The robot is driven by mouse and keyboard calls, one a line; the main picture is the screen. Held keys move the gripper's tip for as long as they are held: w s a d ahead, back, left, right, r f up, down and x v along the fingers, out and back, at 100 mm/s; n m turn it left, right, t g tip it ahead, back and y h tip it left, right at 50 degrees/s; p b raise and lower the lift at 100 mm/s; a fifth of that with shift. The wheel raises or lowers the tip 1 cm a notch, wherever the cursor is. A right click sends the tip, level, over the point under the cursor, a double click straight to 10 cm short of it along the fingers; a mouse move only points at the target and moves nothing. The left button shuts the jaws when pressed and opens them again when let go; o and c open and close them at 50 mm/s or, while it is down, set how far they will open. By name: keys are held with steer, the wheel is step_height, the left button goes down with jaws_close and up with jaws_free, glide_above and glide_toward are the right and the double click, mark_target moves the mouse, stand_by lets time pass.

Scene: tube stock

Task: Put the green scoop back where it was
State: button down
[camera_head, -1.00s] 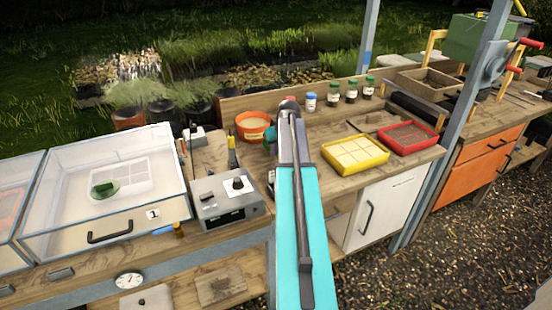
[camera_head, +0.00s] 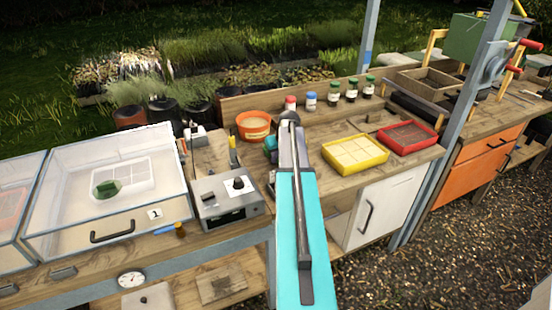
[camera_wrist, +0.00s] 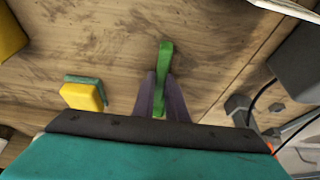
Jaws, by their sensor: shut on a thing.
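The green scoop (camera_wrist: 166,62) is between the two purple-grey fingers of my gripper (camera_wrist: 160,92) in the wrist view. My gripper is shut on it. Its narrow green part sticks out beyond the fingertips over the wooden bench top. I cannot tell from this view how far above the wood it is. In the head view my teal arm reaches over the middle of the bench, and the scoop cannot be made out there.
An orange tub (camera_head: 253,125) and jars (camera_head: 311,101) stand at the back. A yellow tray (camera_head: 355,153) and red tray (camera_head: 408,135) are at right. A grey control box (camera_head: 228,198) and clear case (camera_head: 105,225) are at left. A yellow block (camera_wrist: 82,96) lies near my gripper.

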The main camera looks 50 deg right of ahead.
steer(key=shift+f, duration=0.3)
steer(key=c, duration=1.8)
jaws_free()
steer(key=shift+a, duration=0.1)
steer(key=shift+a, duration=0.1)
steer(key=shift+s+r, duration=0.1)
steer(key=shift+r, duration=0.45)
steer(key=b+v, duration=0.2)
steer(key=v, duration=0.9)
steer(key=shift+r, duration=0.2)
steer(key=shift+s, duration=0.15)
